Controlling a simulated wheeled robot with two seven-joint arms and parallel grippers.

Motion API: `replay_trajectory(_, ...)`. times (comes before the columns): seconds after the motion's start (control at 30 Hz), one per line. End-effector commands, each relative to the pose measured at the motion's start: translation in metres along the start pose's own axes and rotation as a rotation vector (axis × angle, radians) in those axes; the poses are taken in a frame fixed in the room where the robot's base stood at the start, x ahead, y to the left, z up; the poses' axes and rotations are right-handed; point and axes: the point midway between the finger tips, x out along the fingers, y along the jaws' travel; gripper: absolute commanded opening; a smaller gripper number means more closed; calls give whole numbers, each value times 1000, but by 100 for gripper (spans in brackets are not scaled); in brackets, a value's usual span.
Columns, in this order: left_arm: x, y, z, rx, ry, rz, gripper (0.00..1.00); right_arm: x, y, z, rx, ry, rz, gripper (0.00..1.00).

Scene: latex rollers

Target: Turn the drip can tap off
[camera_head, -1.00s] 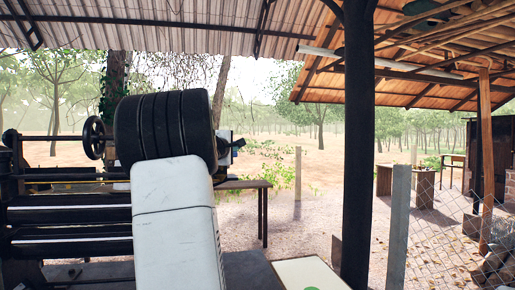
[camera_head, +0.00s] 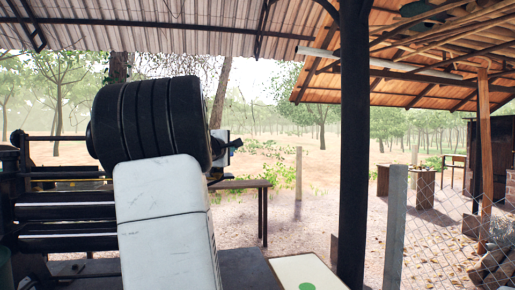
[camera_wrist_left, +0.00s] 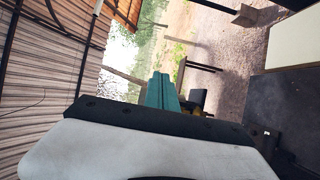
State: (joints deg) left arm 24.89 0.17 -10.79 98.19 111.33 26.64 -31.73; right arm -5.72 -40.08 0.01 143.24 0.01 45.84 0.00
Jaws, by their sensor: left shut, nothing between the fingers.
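I cannot make out the drip can or its tap in either view. In the left wrist view, the teal fingers of my left gripper (camera_wrist_left: 162,92) are together, with nothing seen between them. A small black and yellowish thing shows just beside them, but I cannot tell what it is. In the head view my left arm's white link and black ribbed joint fill the middle and hide most of what is behind. The fingers cannot be made out there. My right gripper is in neither view.
Machine rollers (camera_head: 65,211) stand at the left, partly hidden by my arm. A wooden bench (camera_head: 255,184) is behind. A white-topped table (camera_head: 292,272) with a green dot is at the front. A dark post (camera_head: 353,150) and a fence post (camera_head: 395,225) stand to the right.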

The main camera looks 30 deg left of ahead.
Motion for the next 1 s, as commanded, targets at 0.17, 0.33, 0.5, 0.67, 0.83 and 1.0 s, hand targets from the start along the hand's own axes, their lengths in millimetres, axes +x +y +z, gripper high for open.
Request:
replay_trajectory(0.17,-25,1,12,-1,0,1,0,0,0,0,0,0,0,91)
replay_trajectory(0.33,-48,0,23,0,1,1,0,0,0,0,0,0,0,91)
replay_trajectory(0.5,-59,0,29,0,1,0,0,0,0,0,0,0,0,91)
replay_trajectory(0.67,-61,0,30,0,1,-1,0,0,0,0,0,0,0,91)
replay_trajectory(0.83,-61,0,30,0,1,-1,0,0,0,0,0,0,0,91)
replay_trajectory(1.0,-61,0,30,0,1,-1,0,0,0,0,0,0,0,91)
